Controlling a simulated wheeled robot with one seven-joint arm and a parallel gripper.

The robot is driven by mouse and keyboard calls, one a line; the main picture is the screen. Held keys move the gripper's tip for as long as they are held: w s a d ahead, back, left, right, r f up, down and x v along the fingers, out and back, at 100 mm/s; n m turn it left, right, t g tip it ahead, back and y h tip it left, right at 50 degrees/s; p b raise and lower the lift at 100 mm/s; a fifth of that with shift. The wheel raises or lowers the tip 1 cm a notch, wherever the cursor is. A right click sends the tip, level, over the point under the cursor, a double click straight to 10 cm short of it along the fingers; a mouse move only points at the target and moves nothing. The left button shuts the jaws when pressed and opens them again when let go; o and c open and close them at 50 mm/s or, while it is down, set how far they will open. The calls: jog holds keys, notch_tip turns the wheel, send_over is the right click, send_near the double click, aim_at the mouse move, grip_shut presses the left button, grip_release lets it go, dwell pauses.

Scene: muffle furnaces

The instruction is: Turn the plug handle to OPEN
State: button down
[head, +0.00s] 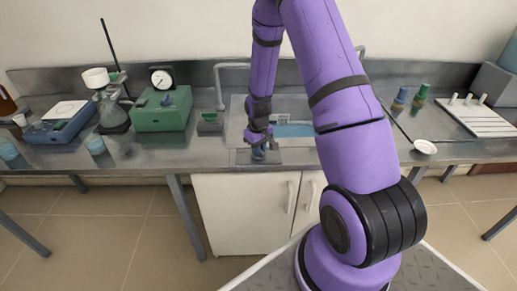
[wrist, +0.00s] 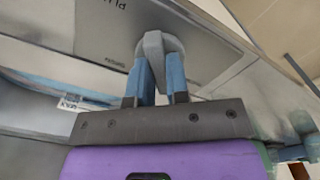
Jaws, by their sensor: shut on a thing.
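The plug handle (wrist: 155,48) is a grey bar on a round grey base, set on a metal plate (wrist: 100,28) with printed lettering in the wrist view. The lettering is partly cut off and too small to read surely. My gripper (wrist: 162,75) has its two blue fingers shut on the handle's bar, one finger on each side. In the head view my gripper (head: 260,150) reaches down to the plate (head: 282,156) at the front edge of the sink. The handle is mostly hidden there behind the fingers.
The sink basin (head: 293,130) lies behind the plate, with a faucet (head: 218,85) at its left.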

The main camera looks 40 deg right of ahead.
jog(key=m, duration=0.4)
jog(key=shift+m, duration=1.7)
jog(key=c, duration=1.1)
grip_release()
notch_tip(320, 180, up, 11)
jog(key=shift+f, duration=0.1)
